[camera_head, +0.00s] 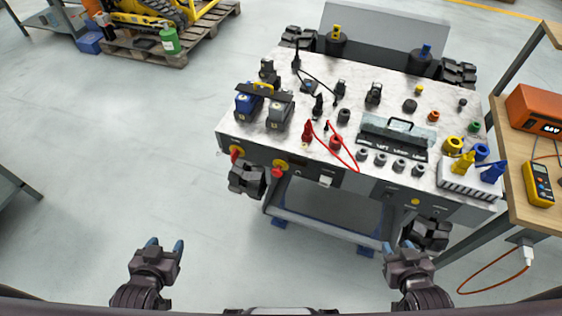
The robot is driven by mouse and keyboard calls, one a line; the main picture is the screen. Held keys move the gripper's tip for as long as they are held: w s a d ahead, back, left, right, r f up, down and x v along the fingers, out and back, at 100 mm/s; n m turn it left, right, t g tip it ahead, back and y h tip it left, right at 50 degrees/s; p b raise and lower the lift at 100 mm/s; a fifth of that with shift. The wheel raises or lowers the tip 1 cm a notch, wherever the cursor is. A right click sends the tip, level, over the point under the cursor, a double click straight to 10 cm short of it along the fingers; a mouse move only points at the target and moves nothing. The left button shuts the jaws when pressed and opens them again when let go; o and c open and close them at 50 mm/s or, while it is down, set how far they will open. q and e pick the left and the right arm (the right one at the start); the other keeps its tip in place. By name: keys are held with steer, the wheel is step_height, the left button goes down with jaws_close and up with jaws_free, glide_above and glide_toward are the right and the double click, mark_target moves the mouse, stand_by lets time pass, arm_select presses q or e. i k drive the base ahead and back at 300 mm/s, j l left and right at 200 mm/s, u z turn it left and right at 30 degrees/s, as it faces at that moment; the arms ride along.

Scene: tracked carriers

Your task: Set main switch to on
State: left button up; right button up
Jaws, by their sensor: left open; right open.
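A tracked carrier with a pale speckled top (345,75) stands ahead of me, right of centre. On its dark front panel sit two red-and-yellow controls, a left one (236,152) near the corner and a second one (279,167) to its right. I cannot tell which is the main switch, nor its setting. My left gripper (165,246) is open and empty over the floor at the lower left, well apart from the panel.
On the top are a blue battery (248,102), a grey battery (279,111), red leads (345,153) and a clear-lidded box (397,133). A wooden bench (525,195) with a yellow multimeter (540,183) stands close on the right.

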mark_target(234, 156)
steer(key=j+u, duration=0.4)
steer(key=j, duration=1.95)
steer(key=k, duration=0.05)
